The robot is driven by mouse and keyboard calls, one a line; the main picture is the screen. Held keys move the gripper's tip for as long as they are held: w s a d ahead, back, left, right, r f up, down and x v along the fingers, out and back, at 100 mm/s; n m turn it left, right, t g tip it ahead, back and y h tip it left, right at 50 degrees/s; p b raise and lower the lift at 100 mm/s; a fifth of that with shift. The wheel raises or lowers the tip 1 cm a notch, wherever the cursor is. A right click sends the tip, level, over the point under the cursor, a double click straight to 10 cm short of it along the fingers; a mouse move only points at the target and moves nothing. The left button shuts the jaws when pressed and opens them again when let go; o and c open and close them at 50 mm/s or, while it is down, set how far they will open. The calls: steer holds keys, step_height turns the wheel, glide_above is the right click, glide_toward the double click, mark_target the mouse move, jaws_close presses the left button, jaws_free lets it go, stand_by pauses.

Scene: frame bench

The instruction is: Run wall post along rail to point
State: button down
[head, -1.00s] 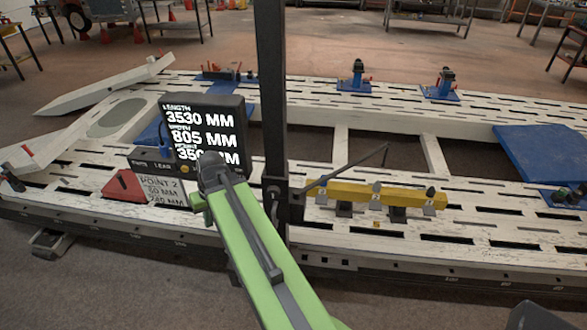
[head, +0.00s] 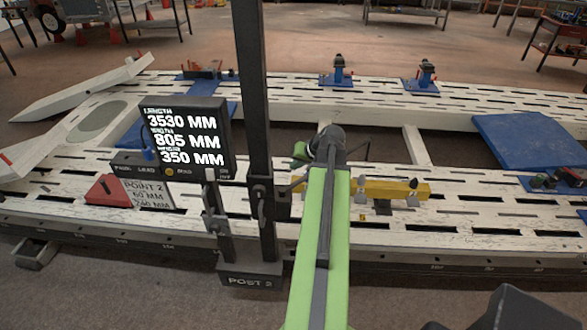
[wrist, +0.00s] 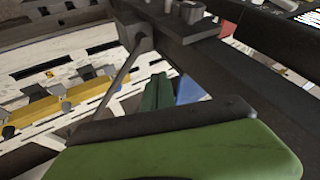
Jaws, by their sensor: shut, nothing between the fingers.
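The wall post is a tall black upright (head: 252,100) at the near side of the bench. Its foot carries the label "POST 2" (head: 250,281). The near rail (head: 120,239) runs along the bench's front edge. A red wedge marker (head: 107,191) and a card reading "POINT 2" (head: 148,195) lie left of the post. My gripper (head: 302,153) is shut and empty, just right of the post in the picture; I cannot tell whether it touches. In the wrist view a dark post-like bar (wrist: 240,75) slants close by, and a green part of mine fills the bottom.
A display (head: 187,137) beside the post reads 3530, 805 and 350 MM. A yellow bar (head: 395,190) lies on the bench to the right, partly behind my arm. Blue clamps (head: 337,78) stand on the far beam. Open floor lies in front.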

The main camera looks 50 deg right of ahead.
steer(key=w+f+b, duration=0.2)
steer(key=w, duration=0.1)
steer(key=w+a+f+b, duration=0.1)
steer(key=w+f, duration=0.2)
steer(key=shift+w+a+f+b, duration=0.15)
steer(key=shift+w+b, duration=0.25)
steer(key=shift+w+a, duration=0.2)
steer(key=shift+w, duration=0.1)
steer(key=shift+w, duration=0.1)
